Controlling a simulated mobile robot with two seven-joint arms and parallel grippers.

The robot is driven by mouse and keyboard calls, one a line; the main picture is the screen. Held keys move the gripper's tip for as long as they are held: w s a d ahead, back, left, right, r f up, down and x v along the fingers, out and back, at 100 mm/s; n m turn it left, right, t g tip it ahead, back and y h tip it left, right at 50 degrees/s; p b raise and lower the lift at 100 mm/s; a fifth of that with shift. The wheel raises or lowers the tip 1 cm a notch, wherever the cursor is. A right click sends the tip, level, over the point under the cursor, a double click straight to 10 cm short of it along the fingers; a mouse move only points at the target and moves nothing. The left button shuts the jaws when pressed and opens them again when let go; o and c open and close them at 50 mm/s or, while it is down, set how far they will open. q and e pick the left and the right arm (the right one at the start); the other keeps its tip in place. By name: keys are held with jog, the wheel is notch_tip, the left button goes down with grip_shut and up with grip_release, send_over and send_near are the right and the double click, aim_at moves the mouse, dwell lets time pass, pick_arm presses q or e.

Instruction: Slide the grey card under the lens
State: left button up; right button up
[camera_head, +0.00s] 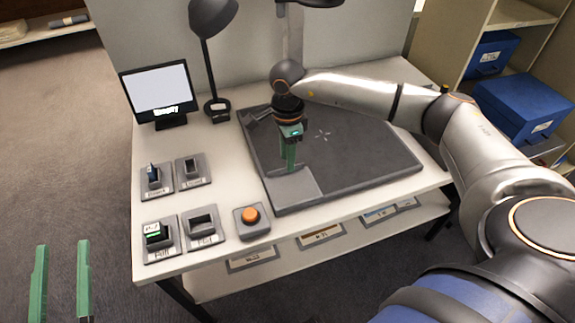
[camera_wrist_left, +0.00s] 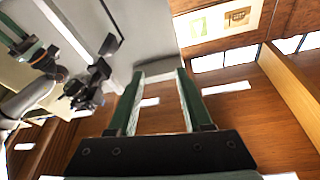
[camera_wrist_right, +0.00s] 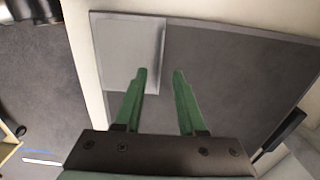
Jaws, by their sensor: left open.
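The grey card (camera_head: 300,187) is the lighter rectangle lying flat at the front left corner of the dark board (camera_head: 365,160). It also shows in the right wrist view (camera_wrist_right: 125,45). My right gripper (camera_head: 289,171) points down over the card's back part. In the right wrist view its fingers (camera_wrist_right: 160,72) are apart with nothing between them, and the card's edge runs beneath the gap. I cannot tell whether the tips touch the card. The lens head (camera_head: 310,3) is cut off at the top, above the board's crosshair mark (camera_head: 322,135). My left gripper (camera_head: 61,243) is open and empty, left of the table.
An orange button (camera_head: 250,215) stands just left of the board's front corner. Several small switch blocks, a desk lamp (camera_head: 213,18) and a small screen (camera_head: 159,88) occupy the table's left side. Blue boxes (camera_head: 525,105) sit on shelves at right. The board right of the card is clear.

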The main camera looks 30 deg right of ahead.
aim_at(293, 185)
pick_arm(q)
jog(key=shift+s+d+r+m+t+h, duration=0.1)
jog(key=shift+s+r+m+t+h, duration=0.15)
jog(key=shift+r, duration=0.35)
jog(key=shift+s+d+r+m+t+h, duration=0.1)
jog(key=shift+s+r+m+t+h, duration=0.15)
jog(key=shift+r, duration=0.4)
jog(key=shift+s+r+m+t+h, duration=0.1)
jog(key=shift+s+r+m+h, duration=0.15)
jog(key=shift+r, duration=0.35)
pick_arm(e)
jog(key=shift+f, duration=1.55)
pick_arm(q)
jog(key=shift+w, duration=0.1)
pick_arm(e)
grip_shut()
